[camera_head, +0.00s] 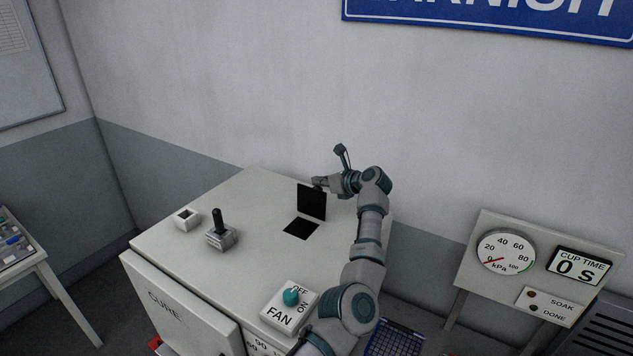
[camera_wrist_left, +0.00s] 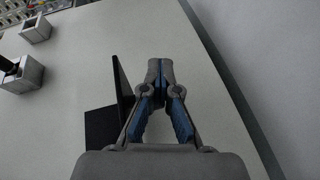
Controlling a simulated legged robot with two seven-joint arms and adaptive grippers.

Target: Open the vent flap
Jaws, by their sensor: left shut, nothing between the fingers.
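The black vent flap (camera_head: 311,202) stands about upright at the far edge of its dark square opening (camera_head: 301,229) in the top of the white cabinet (camera_head: 180,250). In the left wrist view the flap (camera_wrist_left: 122,84) shows nearly edge-on, with the dark opening (camera_wrist_left: 100,128) on its left. My left gripper (camera_head: 319,182) is behind the flap near its top edge, on the side away from the opening. In the wrist view the left gripper (camera_wrist_left: 160,72) is shut and empty, to the right of the flap. I cannot tell whether it touches the flap. My right gripper is not in view.
A black-handled lever (camera_head: 218,224) and a small white square box (camera_head: 187,219) stand left of the opening. A fan switch with a teal knob (camera_head: 291,297) sits at the front. A gauge panel (camera_head: 520,262) stands at the right. The wall is behind the cabinet.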

